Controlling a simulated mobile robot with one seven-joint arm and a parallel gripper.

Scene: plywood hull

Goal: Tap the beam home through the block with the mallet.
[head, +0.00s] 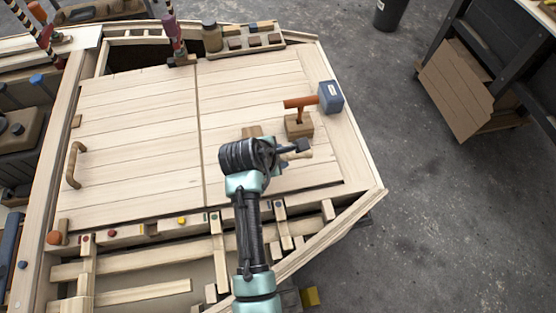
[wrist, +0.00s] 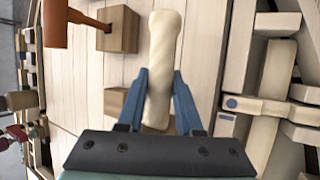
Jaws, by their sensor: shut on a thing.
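My gripper (wrist: 160,100) is shut on a pale, rounded wooden piece (wrist: 163,50), gripped near its lower end in the wrist view. Its free end also shows beside my gripper in the head view (head: 301,156). I cannot tell whether it is the beam. An orange-brown, mallet-shaped thing (head: 298,102) stands over a brown wooden block (head: 299,129), its thin shaft running down to the block's dark hole. In the wrist view the mallet-shaped thing (wrist: 55,22) is cut off at the top left, next to the block (wrist: 121,30).
A second small wooden block (wrist: 115,103) is close to my gripper's left finger. A blue box (head: 331,97) with a white label stands behind the mallet-shaped thing. A parts tray (head: 270,43) sits at the back. Plank decking (head: 140,130) is largely clear at the left; open framing lies in front.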

